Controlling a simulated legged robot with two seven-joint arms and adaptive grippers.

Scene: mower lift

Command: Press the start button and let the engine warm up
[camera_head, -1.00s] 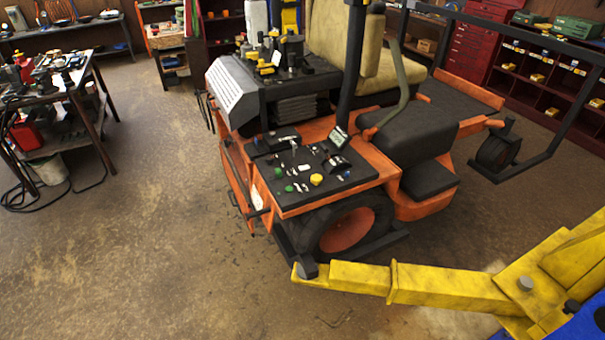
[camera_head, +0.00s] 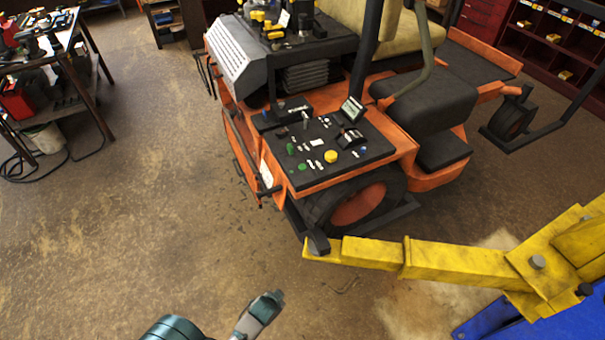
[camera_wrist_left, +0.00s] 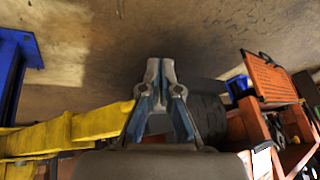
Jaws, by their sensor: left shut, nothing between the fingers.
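The orange mower (camera_head: 290,185) stands in the upper middle of the head view. Its black control panel (camera_head: 345,145) carries a yellow knob (camera_head: 331,156), green buttons (camera_head: 302,167) and small levers. Which one is the start button I cannot tell. My left gripper (camera_head: 272,300) is at the bottom of the head view, in front of the mower and apart from the panel. In the left wrist view its fingers (camera_wrist_left: 160,68) are together and hold nothing. The mower also shows there at the right (camera_wrist_left: 265,120). My right gripper is not in view.
A yellow lift arm (camera_head: 450,262) reaches in from the right to the mower's front wheel (camera_head: 355,205). A cluttered workbench (camera_head: 50,55) stands at the upper left. The floor (camera_head: 140,230) left of the mower is clear.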

